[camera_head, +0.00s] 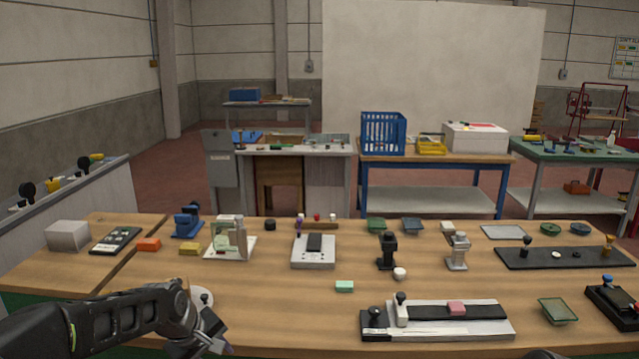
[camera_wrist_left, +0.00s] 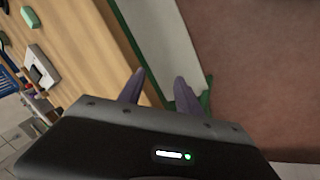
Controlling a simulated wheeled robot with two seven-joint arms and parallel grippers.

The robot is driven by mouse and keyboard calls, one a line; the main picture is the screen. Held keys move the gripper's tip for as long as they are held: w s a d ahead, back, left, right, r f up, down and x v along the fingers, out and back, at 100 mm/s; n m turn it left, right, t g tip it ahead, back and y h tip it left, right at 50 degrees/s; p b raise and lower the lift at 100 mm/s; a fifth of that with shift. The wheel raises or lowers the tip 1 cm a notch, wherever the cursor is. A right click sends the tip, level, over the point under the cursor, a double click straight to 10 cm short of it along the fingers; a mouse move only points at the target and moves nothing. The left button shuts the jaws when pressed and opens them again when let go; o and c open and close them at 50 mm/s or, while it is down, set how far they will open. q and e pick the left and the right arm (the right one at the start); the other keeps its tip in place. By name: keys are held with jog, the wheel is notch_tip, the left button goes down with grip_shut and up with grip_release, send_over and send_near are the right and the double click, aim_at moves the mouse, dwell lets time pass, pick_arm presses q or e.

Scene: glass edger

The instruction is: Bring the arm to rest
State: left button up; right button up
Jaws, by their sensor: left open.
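My left arm comes in from the left in the head view. Its gripper (camera_head: 222,346) hangs at the front edge of the wooden workbench (camera_head: 270,312), pointing down and toward the right. In the left wrist view, the two purple fingers of the left gripper (camera_wrist_left: 159,82) stand apart with nothing between them. Beyond them are the bench edge, a pale strip with a green edge, and reddish floor. A round white item (camera_head: 200,296) is partly hidden behind the wrist. My right gripper does not show.
A black-and-white sliding jig (camera_head: 480,328) with a pink block lies right of the gripper. A mint block (camera_head: 344,286), a grey device (camera_head: 314,258) and a glass-holding stand (camera_head: 228,243) are farther back. Bare wood lies between the left gripper and the jig.

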pick_arm(q)
jog(key=s+d+f+m+h, duration=0.1)
jog(key=s+d+f+m, duration=0.25)
jog(key=f, duration=0.55)
jog(key=s+d+f+m, duration=0.3)
jog(key=s+d+f, duration=0.2)
jog(key=f, duration=0.5)
jog(key=s+d+f+g, duration=0.1)
jog(key=s+f, duration=0.3)
jog(key=s, duration=0.4)
jog(key=s+d+f+g+h, duration=0.1)
jog(key=s+d+f, duration=0.2)
jog(key=s, duration=0.5)
jog(key=s+d+f+g, duration=0.2)
jog(key=s+f, duration=0.3)
jog(key=s, duration=0.3)
jog(key=shift+f+m, duration=0.25)
jog(key=shift+m, duration=0.2)
